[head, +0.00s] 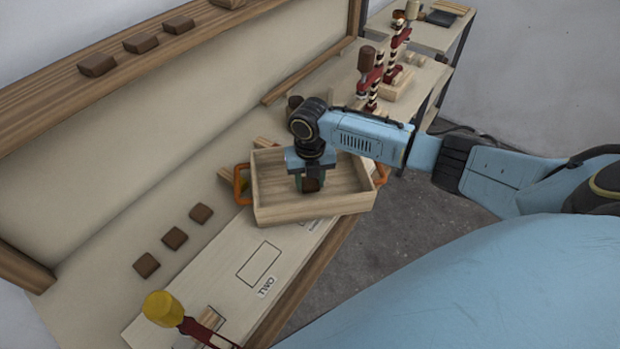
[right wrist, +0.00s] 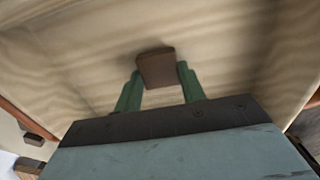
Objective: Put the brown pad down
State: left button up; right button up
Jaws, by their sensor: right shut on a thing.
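My right gripper (head: 310,186) points down inside the wooden tray (head: 285,214). Its green fingers are shut on a brown pad (right wrist: 157,68), which sits between the fingertips in the right wrist view. The pad also shows in the head view (head: 311,185), low within the tray walls. I cannot tell whether the pad touches the tray floor. My left gripper is not in view.
The tray has orange handles (head: 242,184) and stands on the bench near a board with a drawn rectangle (head: 259,264). Several brown pads (head: 174,238) lie left of it, and more sit on the ledge (head: 97,64). A yellow-topped clamp (head: 164,308) stands at the front.

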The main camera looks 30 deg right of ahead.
aim_at(310, 184)
jog(key=o, duration=1)
jog(key=shift+f, duration=0.1)
jog(key=shift+o, duration=0.2)
notch_tip(310, 184, up, 12)
jog(key=shift+r, duration=0.2)
jog(key=shift+a+f, duration=0.1)
